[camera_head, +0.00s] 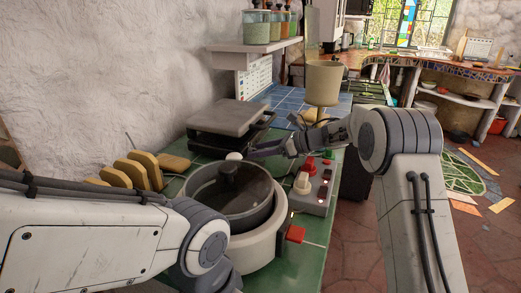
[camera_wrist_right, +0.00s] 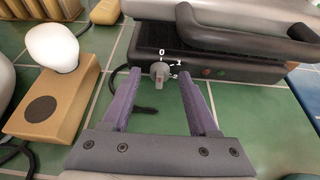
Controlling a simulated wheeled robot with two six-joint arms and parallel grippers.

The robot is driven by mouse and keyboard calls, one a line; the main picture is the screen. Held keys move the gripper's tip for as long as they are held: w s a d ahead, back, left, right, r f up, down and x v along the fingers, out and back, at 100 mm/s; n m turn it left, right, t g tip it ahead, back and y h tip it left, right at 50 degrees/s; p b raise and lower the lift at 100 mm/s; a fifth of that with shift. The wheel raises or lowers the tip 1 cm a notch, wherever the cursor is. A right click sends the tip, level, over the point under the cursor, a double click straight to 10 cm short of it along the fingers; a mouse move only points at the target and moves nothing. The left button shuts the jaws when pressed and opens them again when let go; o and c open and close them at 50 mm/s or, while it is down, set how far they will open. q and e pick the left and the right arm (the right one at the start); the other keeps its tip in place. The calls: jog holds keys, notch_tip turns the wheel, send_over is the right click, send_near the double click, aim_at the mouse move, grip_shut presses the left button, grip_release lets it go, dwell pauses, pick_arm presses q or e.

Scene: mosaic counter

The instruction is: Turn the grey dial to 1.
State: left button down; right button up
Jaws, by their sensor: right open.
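The grey dial (camera_wrist_right: 160,74) sits on the front face of a black appliance with a grey lid (camera_wrist_right: 245,17), seen in the right wrist view. White marks 0 and 1 stand above and to the right of the dial; a further mark is partly hidden. I cannot tell clearly which mark the dial points to. My right gripper (camera_wrist_right: 159,80) is open, its two purple fingers on either side of the dial, with no clear contact. In the head view the appliance (camera_head: 229,117) stands at the back of the green counter; the right gripper (camera_head: 262,151) is before it. My left gripper is out of view.
A tan box (camera_wrist_right: 52,103) with a white knob (camera_wrist_right: 52,46) stands left of the right gripper. A large pot (camera_head: 231,198) stands in front. A grey control box (camera_head: 312,190) with red and cream knobs is to the right.

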grip_shut()
